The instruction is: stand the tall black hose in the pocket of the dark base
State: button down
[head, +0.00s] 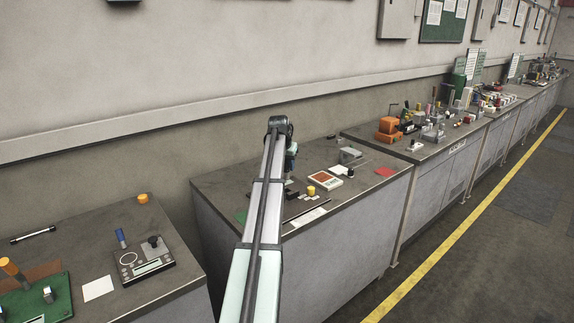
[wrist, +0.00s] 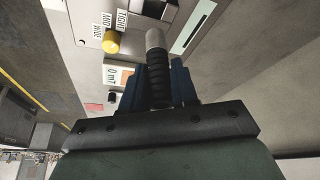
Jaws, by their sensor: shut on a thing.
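My gripper (wrist: 157,84) shows in the wrist view with blue fingers shut on the black hose (wrist: 158,72). The hose is ribbed and dark, with a pale grey cylindrical end (wrist: 155,39) pointing away from the palm. In the head view my arm hides most of the gripper and the hose. A small dark piece (wrist: 154,8) lies beyond the hose's grey end at the top of the wrist view; I cannot tell if it is the dark base. No pocket can be made out in either view.
A yellow knob (wrist: 111,41) stands beside labels reading TIGHT, MID and WIDE. The middle bench carries a white and red display unit (head: 328,181), a grey block (head: 350,155) and a red disc (head: 386,171). Neighbouring benches hold other items.

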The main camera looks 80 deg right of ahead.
aim_at(287, 175)
jog(key=shift+f, duration=0.15)
jog(key=shift+f, duration=2.5)
jog(key=shift+f, duration=1.65)
dwell(1.2)
jog(key=c, duration=0.8)
grip_release()
jog(key=v, duration=1.4)
jog(key=shift+w, duration=0.1)
